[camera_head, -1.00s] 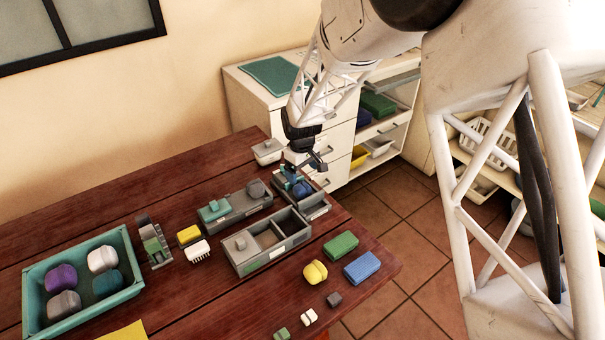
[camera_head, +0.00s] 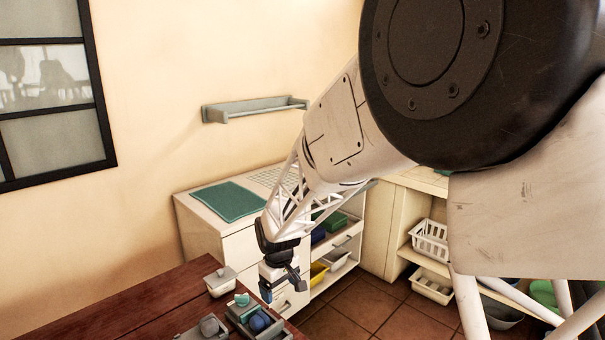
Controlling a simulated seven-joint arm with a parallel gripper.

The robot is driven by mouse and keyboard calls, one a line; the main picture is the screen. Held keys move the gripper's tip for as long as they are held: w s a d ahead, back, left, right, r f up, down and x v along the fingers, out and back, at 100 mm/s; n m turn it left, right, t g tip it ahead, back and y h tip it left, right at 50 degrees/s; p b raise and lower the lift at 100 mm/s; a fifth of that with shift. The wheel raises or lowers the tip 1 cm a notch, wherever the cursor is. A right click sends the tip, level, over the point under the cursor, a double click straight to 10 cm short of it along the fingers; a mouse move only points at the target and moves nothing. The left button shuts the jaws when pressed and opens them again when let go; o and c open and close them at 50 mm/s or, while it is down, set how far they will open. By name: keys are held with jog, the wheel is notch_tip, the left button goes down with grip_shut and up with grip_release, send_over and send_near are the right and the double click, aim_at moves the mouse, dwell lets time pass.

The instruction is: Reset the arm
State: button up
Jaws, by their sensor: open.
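My gripper (camera_head: 280,285) is open at the end of my white lattice arm. It hangs above the far right part of the wooden table, its fingers pointing down. Nothing shows between its fingers. Just below and left of it, a grey tray (camera_head: 238,318) holds a blue rounded item (camera_head: 259,322) and a teal item (camera_head: 242,299). The gripper looks apart from them, above their level. Most of the table is outside the view.
A small lidded white box (camera_head: 220,281) stands at the table's (camera_head: 130,308) far edge. Behind is a white cabinet (camera_head: 215,235) with a green mat (camera_head: 228,201) on top. A wall rack (camera_head: 255,109) hangs above. White baskets (camera_head: 431,241) sit on shelves at right.

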jog(key=s+d+r+m+t, duration=0.1)
jog(key=s+d+r+m, duration=0.3)
jog(key=s+d+r, duration=1.05)
jog(key=s+d+r+m, duration=0.1)
jog(key=s+d, duration=0.2)
jog(key=s, duration=0.3)
jog(key=s+d+r+m, duration=0.1)
jog(key=s+d+m, duration=0.1)
jog(key=s, duration=0.5)
jog(key=s+d+m+t, duration=0.1)
jog(key=s+d+m, duration=0.1)
jog(key=s+d, duration=0.3)
jog(key=shift+s+r, duration=0.4)
jog(key=shift+s, duration=0.5)
